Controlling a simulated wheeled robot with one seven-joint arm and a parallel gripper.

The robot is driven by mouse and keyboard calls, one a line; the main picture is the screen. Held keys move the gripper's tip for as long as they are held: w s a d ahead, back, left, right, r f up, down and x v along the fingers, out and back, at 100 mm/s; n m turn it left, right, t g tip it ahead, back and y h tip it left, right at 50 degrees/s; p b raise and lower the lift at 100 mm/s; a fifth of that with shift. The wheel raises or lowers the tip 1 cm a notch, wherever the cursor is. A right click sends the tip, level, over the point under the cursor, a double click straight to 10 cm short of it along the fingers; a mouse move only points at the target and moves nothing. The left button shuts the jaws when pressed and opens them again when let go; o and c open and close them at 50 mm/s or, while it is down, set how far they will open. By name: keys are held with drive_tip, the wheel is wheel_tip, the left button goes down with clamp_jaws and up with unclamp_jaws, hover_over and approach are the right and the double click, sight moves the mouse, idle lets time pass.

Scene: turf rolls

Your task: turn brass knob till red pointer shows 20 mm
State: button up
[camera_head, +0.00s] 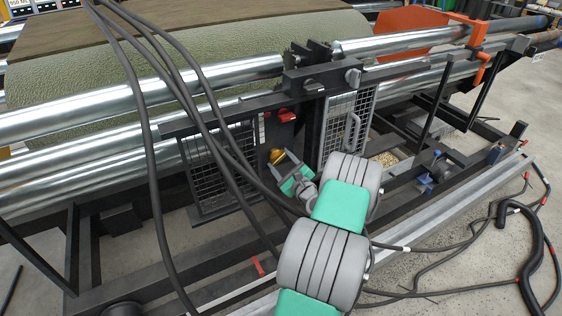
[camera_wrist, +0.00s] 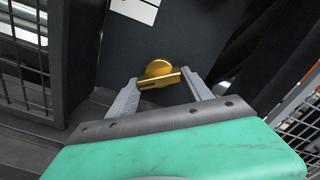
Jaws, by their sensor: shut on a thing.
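The brass knob (camera_wrist: 160,74) sits on a dark upright panel (camera_wrist: 172,38) in the wrist view. It also shows small in the head view (camera_head: 277,156), below a red part. My gripper (camera_wrist: 162,88) is shut on the knob, with one grey finger on each side of its bar-shaped grip. In the head view my gripper (camera_head: 287,168) reaches to the knob from the lower right. A corner of a white plate with dark lines (camera_wrist: 134,10) shows at the top of the wrist view. I cannot make out a red pointer or a scale reading.
Mesh guards stand left (camera_head: 222,165) and right (camera_head: 347,125) of the panel, the right one with a handle. Steel rollers (camera_head: 130,100) run above. Black cables (camera_head: 150,150) hang in front at left. Hoses (camera_head: 470,245) lie on the floor at right.

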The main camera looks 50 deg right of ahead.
drive_tip(key=o, duration=1.4)
drive_tip(key=shift+c, duration=0.2)
drive_tip(key=v, duration=0.7)
drive_tip(key=shift+s, duration=0.4)
